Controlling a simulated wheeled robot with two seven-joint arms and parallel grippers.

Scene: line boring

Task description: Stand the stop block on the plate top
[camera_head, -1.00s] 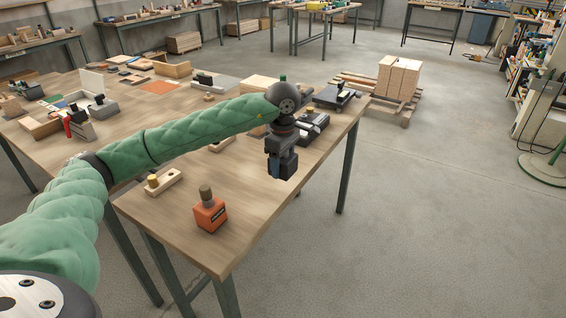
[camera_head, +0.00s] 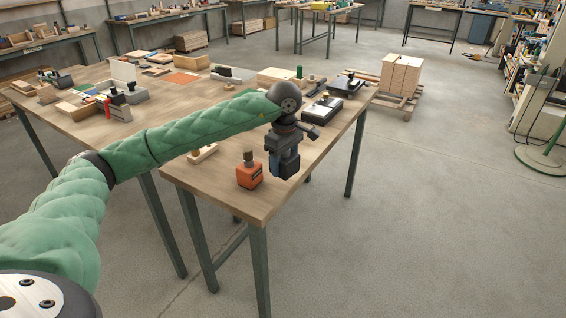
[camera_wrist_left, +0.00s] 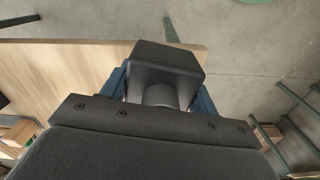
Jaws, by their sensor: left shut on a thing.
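My left gripper (camera_head: 281,164) hangs above the near right edge of the wooden table. Its blue fingers are shut on a dark grey block (camera_head: 290,168), which looks like the stop block. In the left wrist view this block (camera_wrist_left: 168,65) has a square body and a round neck, and sits between the fingers. A black flat plate with parts on it (camera_head: 322,110) lies behind the gripper near the table's right edge; I cannot tell whether it is the task's plate. My right gripper does not show.
An orange block with a brown knob (camera_head: 249,175) stands on the table (camera_head: 225,192) just left of the gripper. A small wooden piece (camera_head: 203,153) lies behind it. Another black device (camera_head: 347,83) is at the far right corner. Open floor lies right of the table.

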